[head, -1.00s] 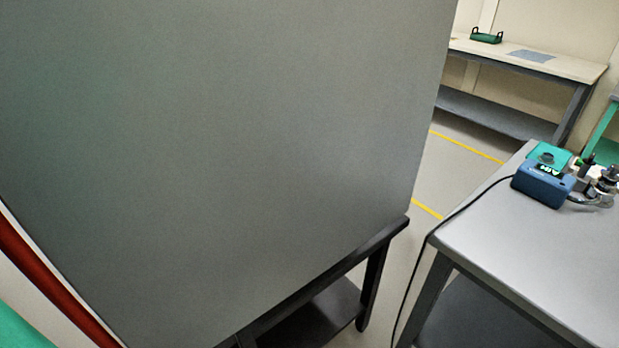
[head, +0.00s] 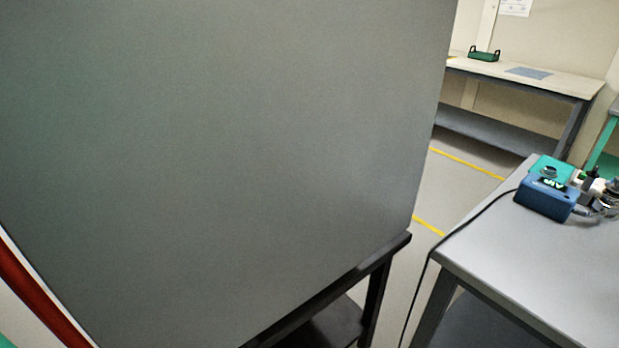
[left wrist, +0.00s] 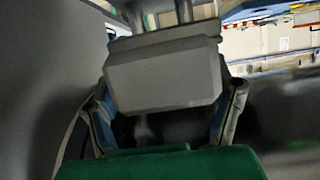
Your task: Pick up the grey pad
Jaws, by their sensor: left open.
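No thing in view is surely the grey pad. A thin, flat grey-blue sheet (head: 529,73) lies on the far bench in the head view, and I cannot tell whether it is the pad. It is well away from me. My left gripper (left wrist: 165,118) shows only in the left wrist view, open, its two fingers spread to left and right. A plain grey block shape fills the space there, and I cannot tell whether it is part of my gripper. My right gripper is in neither view.
A large grey panel (head: 220,150) blocks most of the head view, above a black stand (head: 372,295). A grey table (head: 540,265) at right carries a blue box (head: 545,198) with a trailing cable. A green tray (head: 484,55) sits on the far bench (head: 565,86). Floor shows between.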

